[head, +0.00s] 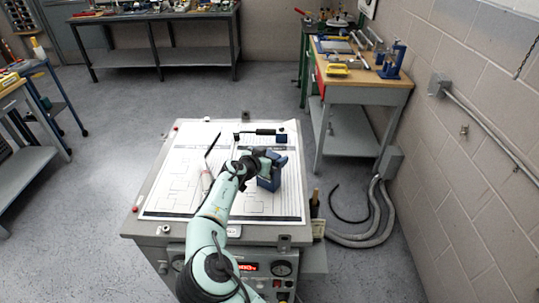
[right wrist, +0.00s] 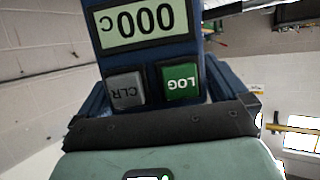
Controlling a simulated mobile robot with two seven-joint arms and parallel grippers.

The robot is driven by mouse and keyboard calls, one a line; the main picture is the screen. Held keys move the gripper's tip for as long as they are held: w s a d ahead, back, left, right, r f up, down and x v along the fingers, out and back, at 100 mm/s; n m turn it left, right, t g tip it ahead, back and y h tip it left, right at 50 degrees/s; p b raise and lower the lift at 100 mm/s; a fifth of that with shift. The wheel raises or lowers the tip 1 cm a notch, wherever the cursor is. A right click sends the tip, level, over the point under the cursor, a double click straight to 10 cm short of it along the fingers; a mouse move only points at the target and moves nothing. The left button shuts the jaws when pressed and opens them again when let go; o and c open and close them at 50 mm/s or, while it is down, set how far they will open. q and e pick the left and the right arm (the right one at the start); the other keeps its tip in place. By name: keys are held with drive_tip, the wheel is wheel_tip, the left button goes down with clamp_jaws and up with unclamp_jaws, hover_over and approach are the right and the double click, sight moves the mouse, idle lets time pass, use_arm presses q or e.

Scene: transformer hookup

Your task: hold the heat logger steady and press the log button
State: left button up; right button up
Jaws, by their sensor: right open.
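The heat logger (head: 270,181) is a blue upright box on the printed sheet, right of centre on the grey cabinet top. In the right wrist view the heat logger (right wrist: 150,54) fills the upper middle, upside down. Its display (right wrist: 141,24) reads 000C. The green log button (right wrist: 181,81) and a grey CLR button (right wrist: 126,90) face the camera. My right gripper (head: 263,160) is open, close at the logger's upper part, and hides some of it. I cannot tell whether it touches. My left gripper is not in view.
A dark-handled tool (head: 262,132) lies behind the logger. The cabinet front has gauges and a red display (head: 248,267). A wooden workbench (head: 363,80) stands at back right; grey conduits (head: 362,236) lie on the floor.

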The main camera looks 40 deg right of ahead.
drive_tip(key=c, duration=0.9)
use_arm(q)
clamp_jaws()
use_arm(e)
drive_tip(key=shift+c, duration=0.2)
idle(0.9)
